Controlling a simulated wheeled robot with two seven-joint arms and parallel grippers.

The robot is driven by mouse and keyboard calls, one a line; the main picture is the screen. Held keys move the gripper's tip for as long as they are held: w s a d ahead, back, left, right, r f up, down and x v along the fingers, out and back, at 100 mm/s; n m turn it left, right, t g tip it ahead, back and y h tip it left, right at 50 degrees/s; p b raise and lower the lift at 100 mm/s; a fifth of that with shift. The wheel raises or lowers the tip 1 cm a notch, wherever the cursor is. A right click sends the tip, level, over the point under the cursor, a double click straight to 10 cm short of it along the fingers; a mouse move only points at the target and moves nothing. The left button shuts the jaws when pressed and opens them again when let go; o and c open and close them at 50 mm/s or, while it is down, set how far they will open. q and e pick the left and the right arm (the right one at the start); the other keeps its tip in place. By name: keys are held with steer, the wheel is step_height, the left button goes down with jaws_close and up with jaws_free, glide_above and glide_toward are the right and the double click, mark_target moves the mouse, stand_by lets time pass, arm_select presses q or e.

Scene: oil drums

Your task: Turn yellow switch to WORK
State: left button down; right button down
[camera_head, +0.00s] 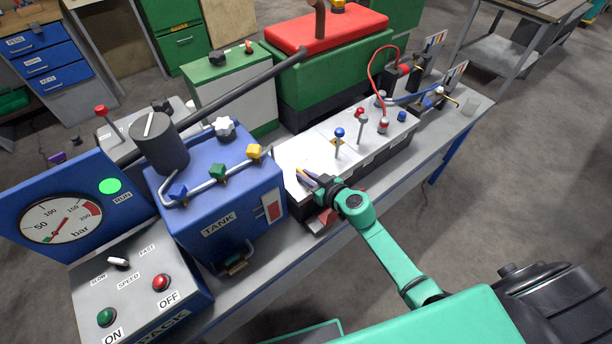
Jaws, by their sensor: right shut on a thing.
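The yellow switch (306,173) is at the near left end of the white-topped control block on the bench. Only a little yellow shows; my right gripper covers the rest, so its setting and any WORK label cannot be read. My right gripper (310,181) reaches in from the lower right, low over the block's top, shut on the switch. My left gripper is not in view.
The blue tank (222,205) with pipe and coloured valves stands close left. A control box (137,285) with gauge is further left.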

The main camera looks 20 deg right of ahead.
steer(key=n+y, duration=0.1)
steer(key=n+g+y+b, duration=0.1)
steer(key=shift+w+d+f+n+g+y, duration=0.1)
steer(key=shift+w+d+n+g+y, duration=0.1)
steer(key=shift+d+n+g+y, duration=0.15)
steer(key=shift+w+d+n+g+y+b, duration=0.15)
steer(key=shift+n+g+y+b, duration=0.35)
steer(key=shift+n+y, duration=0.35)
steer(key=n+g+y+b, duration=0.1)
steer(key=n+g+b, duration=0.1)
steer(key=b, duration=0.2)
steer(key=n+g+y+b, duration=0.1)
steer(key=n+g+b, duration=0.1)
steer(key=b, duration=0.2)
steer(key=w+n+g+y+b, duration=0.1)
steer(key=n+g+y+b, duration=0.1)
steer(key=g+b, duration=0.1)
steer(key=shift+d+f+n+b, duration=0.2)
steer(key=shift+n+b, duration=0.2)
steer(key=shift+b, duration=0.1)
steer(key=shift+r+n+g+b, duration=0.3)
steer(key=shift+n+g+b, duration=0.15)
steer(key=shift+b, duration=0.25)
steer(key=c, duration=0.9)
jaws_free()
